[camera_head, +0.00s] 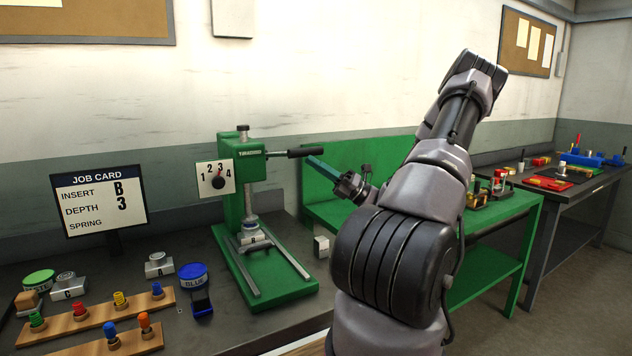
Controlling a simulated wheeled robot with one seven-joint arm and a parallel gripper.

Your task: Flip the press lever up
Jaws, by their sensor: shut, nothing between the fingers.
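The green press (241,185) stands on the dark bench at the left of centre. Its lever (303,153) has a black grip and sticks out to the right from the press head, about level. The dial (218,181) on the press shows the numbers 1 to 4. My gripper (312,162) reaches in from the right, its fingers shut and empty. The fingertips are just below and beside the outer end of the lever's grip. I cannot tell whether they touch it. A silver die piece (251,240) sits under the ram.
A job card (99,200) reads insert B, depth 3. Wooden racks with coloured springs (100,318), lettered metal blocks (159,265) and a blue tin (193,273) lie at the left. A green bench (480,226) stands behind my arm.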

